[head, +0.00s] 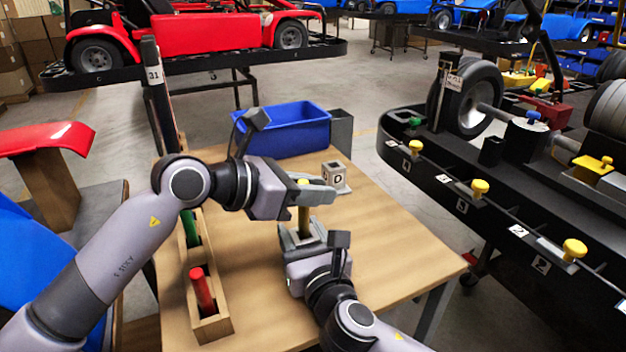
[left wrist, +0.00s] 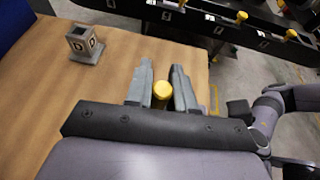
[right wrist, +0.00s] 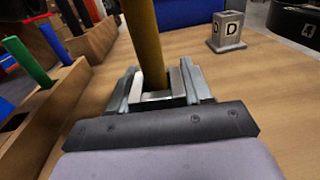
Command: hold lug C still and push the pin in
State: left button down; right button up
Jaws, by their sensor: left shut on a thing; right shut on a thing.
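The yellow pin (head: 304,216) stands upright on the wooden table side. My left gripper (head: 318,193) is shut on its upper part; the left wrist view shows the round yellow top (left wrist: 162,90) between the fingers. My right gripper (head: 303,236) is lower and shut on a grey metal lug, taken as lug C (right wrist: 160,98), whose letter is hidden. In the right wrist view the pin (right wrist: 143,42) runs down to the lug's top opening; its lower end is hidden behind the lug's near wall, so its depth cannot be told.
Lug D (head: 334,178) stands free on the table (head: 400,250). A wooden rack (head: 213,329) with a green pin (head: 190,228) and a red pin (head: 202,290) lies left. A blue bin (head: 285,138) and grey bin (head: 342,135) stand at the back. A kart stand (head: 480,205) is to the right.

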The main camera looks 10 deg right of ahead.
pick_arm(q)
jog(key=shift+f, duration=1.45)
jog(key=shift+f, duration=0.1)
jog(key=c, duration=0.9)
grip_release()
jog(key=v, duration=1.2)
pick_arm(e)
jog(key=o, duration=1.3)
jog(key=shift+o, duration=0.2)
